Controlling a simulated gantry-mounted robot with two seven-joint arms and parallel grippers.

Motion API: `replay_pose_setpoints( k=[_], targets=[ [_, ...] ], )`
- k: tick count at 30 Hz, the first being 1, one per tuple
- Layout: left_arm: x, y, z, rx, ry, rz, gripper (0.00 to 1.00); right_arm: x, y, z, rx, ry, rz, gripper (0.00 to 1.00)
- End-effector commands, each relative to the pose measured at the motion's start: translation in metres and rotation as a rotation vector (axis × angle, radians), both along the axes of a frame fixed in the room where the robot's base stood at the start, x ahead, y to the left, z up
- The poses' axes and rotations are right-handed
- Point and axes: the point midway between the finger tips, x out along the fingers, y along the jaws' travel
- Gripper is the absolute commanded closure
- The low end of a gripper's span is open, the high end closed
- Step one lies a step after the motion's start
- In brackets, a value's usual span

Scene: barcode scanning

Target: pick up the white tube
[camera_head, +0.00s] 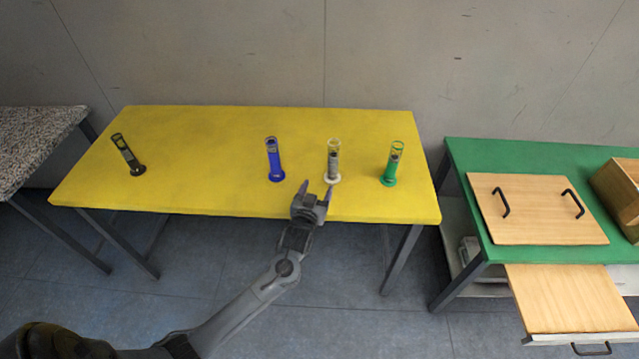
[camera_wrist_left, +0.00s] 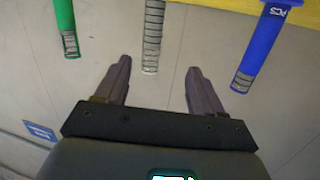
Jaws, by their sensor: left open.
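The white tube (camera_head: 333,160) stands upright on a white round base on the yellow table, between the blue tube and the green tube. My left gripper (camera_head: 317,188) is open and empty at the table's front edge, just in front of the white tube and slightly to its left. In the left wrist view the white tube (camera_wrist_left: 152,35) shows upside down beyond the gap between the open fingers (camera_wrist_left: 158,72). The fingers are apart from it. My right gripper is in neither view.
On the yellow table (camera_head: 210,140) stand a blue tube (camera_head: 273,159) to the left, a green tube (camera_head: 393,163) to the right and a black tube (camera_head: 128,155) far left. A green table (camera_head: 515,155) at right holds a wooden board (camera_head: 535,210) with black handles and a wooden box (camera_head: 620,195).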

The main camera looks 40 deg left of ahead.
Motion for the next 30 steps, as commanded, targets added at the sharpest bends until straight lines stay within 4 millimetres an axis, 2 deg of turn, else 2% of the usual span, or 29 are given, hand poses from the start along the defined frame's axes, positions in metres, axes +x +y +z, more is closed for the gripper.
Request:
replay_pose_setpoints(
  k=[1,6,9,14,24,30],
  targets=[
    [0.011,0.003,-0.019,0.003,-0.02,0.006,0.32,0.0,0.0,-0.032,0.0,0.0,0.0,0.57],
    [0.035,0.008,-0.015,0.009,-0.087,0.011,0.32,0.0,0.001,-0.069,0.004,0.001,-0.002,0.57],
    [0.044,0.009,-0.009,0.009,-0.118,0.011,0.32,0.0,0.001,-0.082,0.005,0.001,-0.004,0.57],
    [0.054,0.01,-0.002,0.01,-0.143,0.011,0.32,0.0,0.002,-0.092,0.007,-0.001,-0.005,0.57],
    [0.092,0.029,0.0,0.01,-0.148,0.012,0.32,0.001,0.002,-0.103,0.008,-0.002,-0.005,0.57],
    [0.103,0.034,0.0,0.01,-0.145,0.011,0.32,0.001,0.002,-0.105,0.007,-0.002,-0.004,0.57]
  ],
)
